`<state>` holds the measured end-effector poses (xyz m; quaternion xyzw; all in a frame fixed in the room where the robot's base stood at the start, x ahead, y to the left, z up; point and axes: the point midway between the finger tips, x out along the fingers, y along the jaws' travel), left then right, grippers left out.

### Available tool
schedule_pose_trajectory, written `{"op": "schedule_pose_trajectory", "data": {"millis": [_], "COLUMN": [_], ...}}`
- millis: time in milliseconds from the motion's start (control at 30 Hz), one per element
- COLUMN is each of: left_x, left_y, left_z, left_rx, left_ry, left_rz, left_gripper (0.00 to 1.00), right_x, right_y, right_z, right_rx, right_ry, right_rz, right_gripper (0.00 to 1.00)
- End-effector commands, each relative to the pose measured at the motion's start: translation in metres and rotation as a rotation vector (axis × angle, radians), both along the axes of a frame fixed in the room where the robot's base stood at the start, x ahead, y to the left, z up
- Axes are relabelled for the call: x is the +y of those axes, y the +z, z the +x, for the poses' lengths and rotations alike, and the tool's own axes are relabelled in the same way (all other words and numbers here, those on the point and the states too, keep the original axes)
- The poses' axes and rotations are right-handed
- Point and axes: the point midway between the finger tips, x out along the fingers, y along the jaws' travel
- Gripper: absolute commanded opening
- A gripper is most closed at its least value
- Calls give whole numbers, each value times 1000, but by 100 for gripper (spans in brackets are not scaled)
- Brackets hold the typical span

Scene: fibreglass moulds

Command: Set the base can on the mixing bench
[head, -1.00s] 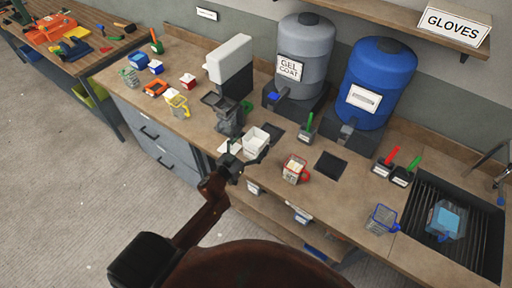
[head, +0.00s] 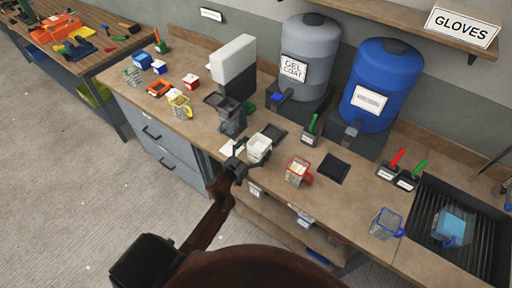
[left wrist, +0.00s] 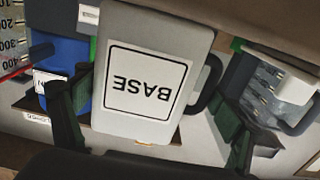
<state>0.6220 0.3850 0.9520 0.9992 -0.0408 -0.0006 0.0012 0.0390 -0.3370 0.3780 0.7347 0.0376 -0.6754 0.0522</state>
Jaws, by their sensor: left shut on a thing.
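The base can (head: 260,147) is a white can near the front edge of the mixing bench (head: 335,212). In the left wrist view its white body (left wrist: 145,35) fills the middle, with the BASE label upside down and a dark handle on the right. My left gripper (head: 240,168) is at the can's near side and is shut on it. In the left wrist view its dark green fingers (left wrist: 155,135) stand on either side of the can. I cannot tell whether the can's bottom touches the bench. My right gripper is not in view.
A red-handled cup (head: 298,172) and another dark pad (head: 332,168) are to the right. The gel coat barrel (head: 307,62) and blue barrel (head: 380,85) stand behind.

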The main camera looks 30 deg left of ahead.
Motion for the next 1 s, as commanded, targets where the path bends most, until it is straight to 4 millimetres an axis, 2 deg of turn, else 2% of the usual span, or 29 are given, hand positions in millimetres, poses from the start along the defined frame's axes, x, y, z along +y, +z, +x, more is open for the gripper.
{"op": "schedule_pose_trajectory", "data": {"millis": [167,200,300,400,733,867,1000], "left_x": [-1,0,0,0,0,2,4], "left_y": [0,-3,-2,-2,2,-1,-1], "left_z": [1,0,0,0,0,-17,-45], "left_rx": [-4,0,0,0,0,3,3], "left_ry": [-2,0,0,0,0,1,1], "left_rz": [1,1,1,0,0,0,0], "left_gripper": [33,88,95,100,100,100,100], "right_x": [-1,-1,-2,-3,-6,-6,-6], "right_y": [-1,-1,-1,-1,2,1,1], "right_z": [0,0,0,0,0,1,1], "right_rx": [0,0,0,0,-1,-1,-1], "right_ry": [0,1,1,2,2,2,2], "right_rz": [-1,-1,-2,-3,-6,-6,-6], "right_gripper": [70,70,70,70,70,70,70]}}
